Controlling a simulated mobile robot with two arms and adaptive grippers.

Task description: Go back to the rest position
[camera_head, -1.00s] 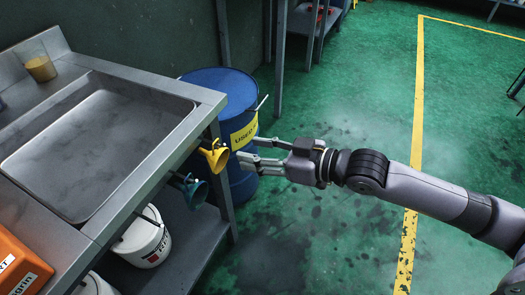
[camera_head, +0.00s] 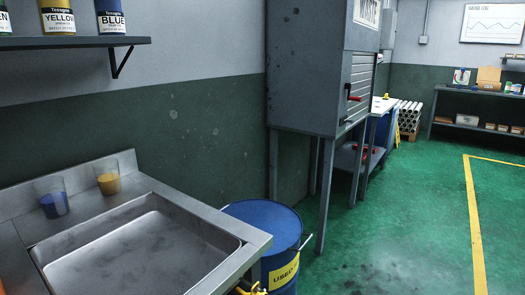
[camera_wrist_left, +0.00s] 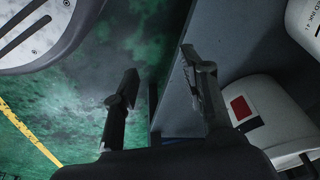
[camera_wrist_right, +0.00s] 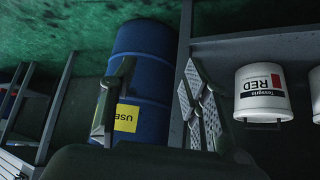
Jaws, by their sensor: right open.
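My left gripper (camera_wrist_left: 160,63) shows in the left wrist view with its two fingers apart and nothing between them. A grey metal edge and green floor lie beyond it. My right gripper (camera_wrist_right: 157,64) shows in the right wrist view, its fingers also apart and empty. A blue drum (camera_wrist_right: 142,75) with a yellow label stands beyond its fingers.
In the head view, a metal sink bench (camera_head: 255,243) fills the lower left, with the blue drum (camera_head: 265,222) beside it. A grey cabinet (camera_head: 310,75) stands behind. White buckets (camera_wrist_right: 262,93) sit under the bench. Green floor (camera_head: 415,225) is open at right.

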